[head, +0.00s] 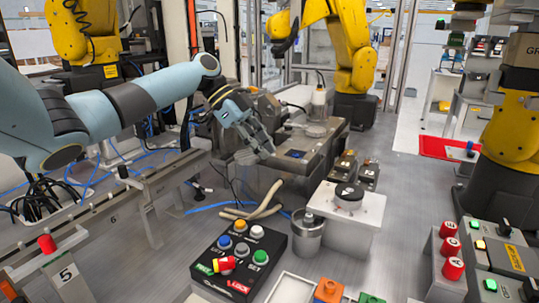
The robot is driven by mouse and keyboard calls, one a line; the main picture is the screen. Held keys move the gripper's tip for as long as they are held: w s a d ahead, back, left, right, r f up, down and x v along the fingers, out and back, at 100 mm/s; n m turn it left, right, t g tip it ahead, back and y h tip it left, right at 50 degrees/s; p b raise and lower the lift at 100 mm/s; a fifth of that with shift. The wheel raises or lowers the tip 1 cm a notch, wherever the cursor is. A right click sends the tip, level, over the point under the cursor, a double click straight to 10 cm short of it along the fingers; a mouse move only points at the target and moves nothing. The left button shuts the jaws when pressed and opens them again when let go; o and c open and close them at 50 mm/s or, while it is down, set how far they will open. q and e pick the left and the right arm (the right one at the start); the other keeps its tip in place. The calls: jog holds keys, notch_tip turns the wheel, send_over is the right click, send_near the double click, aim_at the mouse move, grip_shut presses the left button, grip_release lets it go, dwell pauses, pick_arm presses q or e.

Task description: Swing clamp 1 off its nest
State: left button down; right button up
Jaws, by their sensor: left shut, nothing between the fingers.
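My left arm reaches in from the left, and my left gripper (266,152) hangs over the left part of a grey metal fixture (318,157). The gripper's fingers are shut and empty. The fixture has a dark blue patch and round metal parts on its top. I cannot make out a label for clamp 1 or tell which part is its nest; the gripper hides part of this area. Whether the gripper touches the fixture cannot be told. My right gripper is not in view.
A button box (239,258) with several coloured buttons, a metal canister (308,238) and a white block with a black dial (348,197) stand in front. A rail (118,205) runs at left. Yellow robot arms (352,45) stand behind. Red buttons (451,247) are at right.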

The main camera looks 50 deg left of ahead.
pick_arm(q)
jog(key=shift+s+a, duration=0.35)
jog(key=shift+a, duration=0.05)
dwell(0.4)
notch_tip(320, 180, up, 6)
jog(key=r, duration=0.1)
send_over(248, 155)
jog(key=shift+d+f, duration=0.25)
jog(key=shift+d, duration=0.15)
jog(key=shift+v, duration=0.85)
jog(key=shift+w+d, duration=0.15)
